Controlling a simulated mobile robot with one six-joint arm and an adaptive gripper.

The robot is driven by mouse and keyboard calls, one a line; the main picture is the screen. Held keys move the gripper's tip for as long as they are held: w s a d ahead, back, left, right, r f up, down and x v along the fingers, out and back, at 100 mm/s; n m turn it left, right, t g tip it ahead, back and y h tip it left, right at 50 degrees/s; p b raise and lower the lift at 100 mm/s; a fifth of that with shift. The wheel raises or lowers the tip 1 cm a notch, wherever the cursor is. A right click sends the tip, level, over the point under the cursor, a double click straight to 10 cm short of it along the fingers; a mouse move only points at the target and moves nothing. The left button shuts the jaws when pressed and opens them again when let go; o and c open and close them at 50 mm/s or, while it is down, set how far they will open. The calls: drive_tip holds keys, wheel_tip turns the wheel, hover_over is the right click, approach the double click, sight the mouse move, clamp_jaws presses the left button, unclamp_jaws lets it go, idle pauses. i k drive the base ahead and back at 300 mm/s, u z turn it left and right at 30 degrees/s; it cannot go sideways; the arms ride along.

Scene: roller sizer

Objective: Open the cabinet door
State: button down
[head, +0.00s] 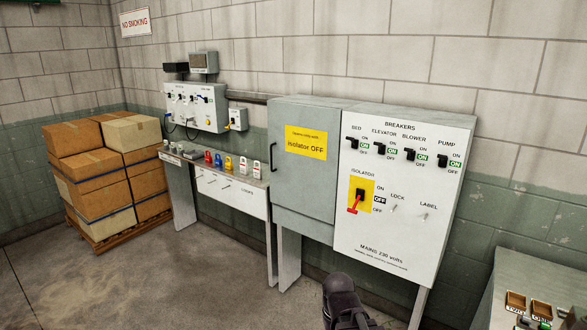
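The grey cabinet (305,190) stands on legs against the wall, with its door closed. A dark vertical handle (274,158) is on the left side of its front. A yellow label (306,143) on the door reads that it opens only with isolator OFF. On the white breaker panel to its right, the red isolator lever (354,204) points down, and its window (380,199) seems to read OFF. My gripper (352,321) is at the bottom edge, below and in front of the cabinet, apart from it. Its fingers are cut off or unclear.
The breaker panel (385,235) has several black switches showing ON. Left of the cabinet is a white bench (235,195) with coloured padlocks (228,163). Boxes (75,180) stand on a pallet at far left. A grey table (530,275) is at lower right. Floor at lower left is clear.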

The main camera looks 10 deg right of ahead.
sight(305, 141)
drive_tip(key=u, duration=0.1)
drive_tip(key=k, duration=0.6)
drive_tip(key=z, duration=0.3)
drive_tip(key=i, duration=2.4)
drive_tip(key=u, duration=0.4)
drive_tip(key=i, duration=0.75)
drive_tip(key=u, duration=0.2)
